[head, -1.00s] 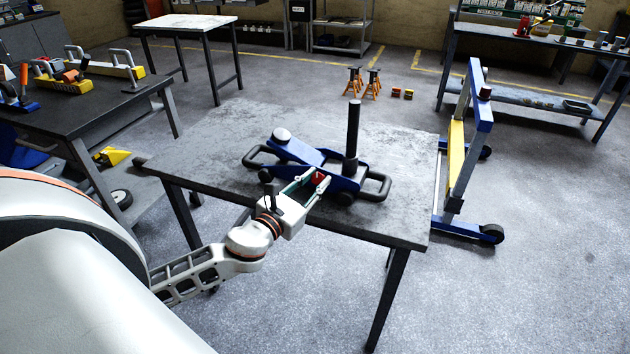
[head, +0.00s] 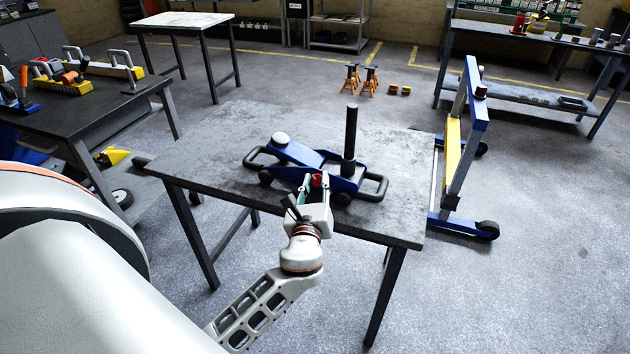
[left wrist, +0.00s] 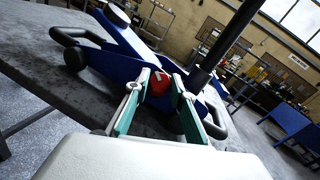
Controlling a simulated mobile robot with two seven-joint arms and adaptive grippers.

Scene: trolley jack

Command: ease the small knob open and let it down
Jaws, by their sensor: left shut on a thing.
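The blue trolley jack (head: 306,162) stands on a grey worktable (head: 225,190), its black handle (head: 350,135) upright and its pale round saddle (head: 280,138) at the left end. The small red knob (head: 317,180) is on the jack's near side. My left gripper (head: 314,182) reaches up to it from the table's front edge, shut on the knob. In the left wrist view the red knob (left wrist: 159,83) sits between the two green-padded fingers (left wrist: 156,105), with the blue jack body (left wrist: 125,45) behind. My right gripper is in neither view.
A blue wheeled frame with a yellow panel (head: 452,165) stands right of the table. A dark bench (head: 75,110) with tools is at the left. Orange jack stands (head: 360,78) are on the floor behind. The table's right part is clear.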

